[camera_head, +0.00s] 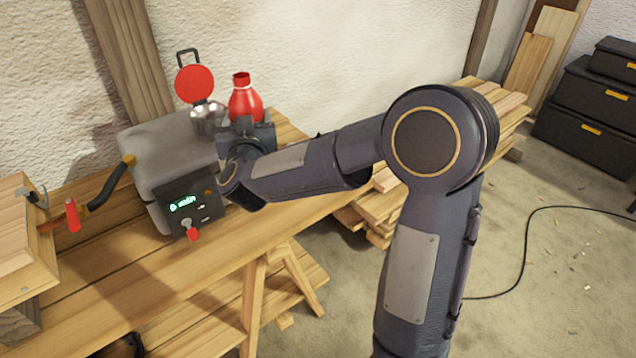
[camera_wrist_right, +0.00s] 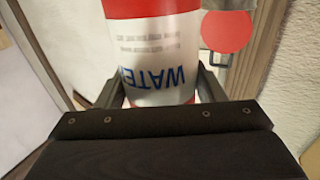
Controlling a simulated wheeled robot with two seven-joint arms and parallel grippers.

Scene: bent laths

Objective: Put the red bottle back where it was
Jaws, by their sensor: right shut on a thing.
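The red bottle (camera_head: 245,104) shows in the head view at the back of the bench, to the right of the grey box. Its lower part is hidden behind my right gripper (camera_head: 248,132). In the right wrist view the bottle (camera_wrist_right: 150,50) has a white label with blue "WATER" lettering, and my right gripper (camera_wrist_right: 165,92) is shut on it, with a finger at each side. I cannot tell whether the bottle's base touches anything. My left gripper is not in view.
A grey steamer box (camera_head: 165,150) with a lit display stands on the wooden bench (camera_head: 120,290). A metal filler with an open red lid (camera_head: 194,84) is close left of the bottle. A wooden form with clamps (camera_head: 22,240) lies at the left. Black cases (camera_head: 585,115) stand at the right.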

